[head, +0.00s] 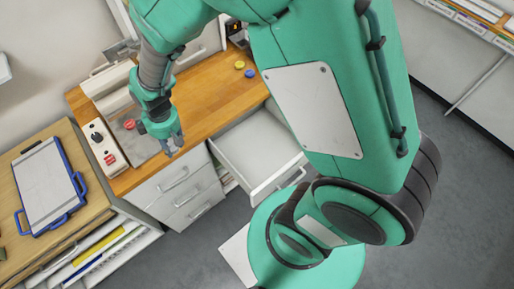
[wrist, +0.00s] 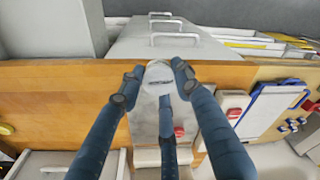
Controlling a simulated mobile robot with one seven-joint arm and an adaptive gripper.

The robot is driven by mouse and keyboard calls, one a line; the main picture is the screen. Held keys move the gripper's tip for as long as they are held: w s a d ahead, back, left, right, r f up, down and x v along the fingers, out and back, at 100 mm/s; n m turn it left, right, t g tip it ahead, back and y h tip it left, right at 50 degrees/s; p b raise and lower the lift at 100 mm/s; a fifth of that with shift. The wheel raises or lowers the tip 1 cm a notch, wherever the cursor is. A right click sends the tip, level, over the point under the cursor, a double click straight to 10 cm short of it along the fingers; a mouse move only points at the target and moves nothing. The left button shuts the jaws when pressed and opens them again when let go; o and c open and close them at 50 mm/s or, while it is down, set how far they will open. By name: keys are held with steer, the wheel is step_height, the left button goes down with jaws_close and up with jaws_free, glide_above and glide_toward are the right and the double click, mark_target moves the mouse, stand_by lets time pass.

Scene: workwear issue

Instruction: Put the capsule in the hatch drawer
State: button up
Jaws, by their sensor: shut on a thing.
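My gripper (head: 172,146) is over the front edge of the wooden counter in the head view. In the wrist view its three fingers (wrist: 158,80) are shut on a pale, rounded thing (wrist: 158,72), which looks like the capsule; the fingers partly hide it. In the head view the capsule cannot be made out clearly. An open, empty-looking white drawer (head: 256,145) is pulled out from under the counter, to the right of my gripper. Whether it is the hatch drawer is not marked.
Closed white drawers (head: 182,190) with bar handles are below my gripper. A control box (head: 104,147) with a red switch stands left on the counter (head: 210,104). Yellow (head: 239,65) and blue (head: 250,73) discs lie farther back. A blue-framed clipboard (head: 47,183) lies on the left table.

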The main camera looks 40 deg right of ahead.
steer(key=shift+d+r, duration=0.15)
steer(key=shift+r, duration=0.45)
steer(key=shift+d+r, duration=0.15)
steer(key=shift+r, duration=0.45)
steer(key=d+b, duration=0.4)
steer(key=d, duration=1.4)
steer(key=m+b, duration=0.1)
steer(key=b, duration=0.2)
glide_above(263, 146)
step_height(263, 146, down, 19)
steer(key=shift+s, duration=0.15)
steer(key=shift+d+f+b, duration=0.1)
steer(key=shift+f+b, duration=0.75)
steer(key=shift+f, duration=2.15)
steer(key=shift+f, duration=0.1)
steer(key=shift+f+b, duration=0.6)
steer(key=shift+f, duration=1.2)
